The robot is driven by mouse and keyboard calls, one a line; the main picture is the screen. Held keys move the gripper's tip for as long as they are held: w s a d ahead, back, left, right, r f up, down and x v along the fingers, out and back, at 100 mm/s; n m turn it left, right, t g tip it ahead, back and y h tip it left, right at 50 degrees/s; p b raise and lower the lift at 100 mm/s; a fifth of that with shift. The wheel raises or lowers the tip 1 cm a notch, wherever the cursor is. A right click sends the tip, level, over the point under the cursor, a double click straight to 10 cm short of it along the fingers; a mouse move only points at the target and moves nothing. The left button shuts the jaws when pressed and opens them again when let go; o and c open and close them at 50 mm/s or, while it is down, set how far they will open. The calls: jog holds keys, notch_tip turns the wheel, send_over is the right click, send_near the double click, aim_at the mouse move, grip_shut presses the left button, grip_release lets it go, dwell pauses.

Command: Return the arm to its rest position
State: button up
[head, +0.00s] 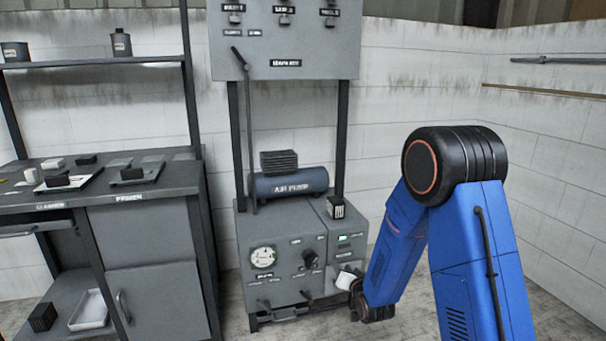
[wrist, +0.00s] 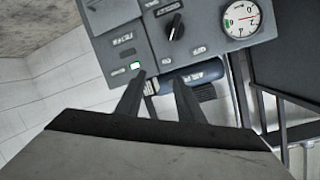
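My blue arm (head: 465,250) rises at the right of the head view, with its black elbow joint on top and its forearm sloping down to the left. Its end, my gripper (head: 346,280), is low in front of the right side of the grey control cabinet (head: 280,250); its fingers are too small to make out there. In the wrist view my gripper (wrist: 159,78) shows two dark fingers apart, with a clear gap and nothing held between them. The cabinet's face, with a knob (wrist: 176,27) and a green light (wrist: 136,65), lies beyond the fingertips.
The cabinet carries a round gauge (head: 263,257), a blue-grey cylinder (head: 290,184) and a small dark block (head: 335,206). An upper panel (head: 285,45) stands above it. A workbench (head: 105,188) with small items is at left. Floor at right is clear beside the white wall (head: 550,150).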

jog(key=s+d+r+n+g+h, duration=0.1)
jog(key=s+d+r+g, duration=0.1)
jog(key=s+d+r, duration=0.5)
jog(key=s+d+r+n+g+h, duration=0.1)
jog(key=s+d+r+g, duration=0.2)
jog(key=s+r, duration=0.7)
jog(key=s+d+r+g, duration=0.1)
jog(key=s+d+g, duration=0.1)
jog(key=s, duration=1.3)
jog(key=s+d+r+n+g+h, duration=0.1)
jog(key=s+d+r+g, duration=0.1)
jog(key=s, duration=1.4)
jog(key=shift+d+g, duration=0.35)
jog(key=shift+g, duration=0.05)
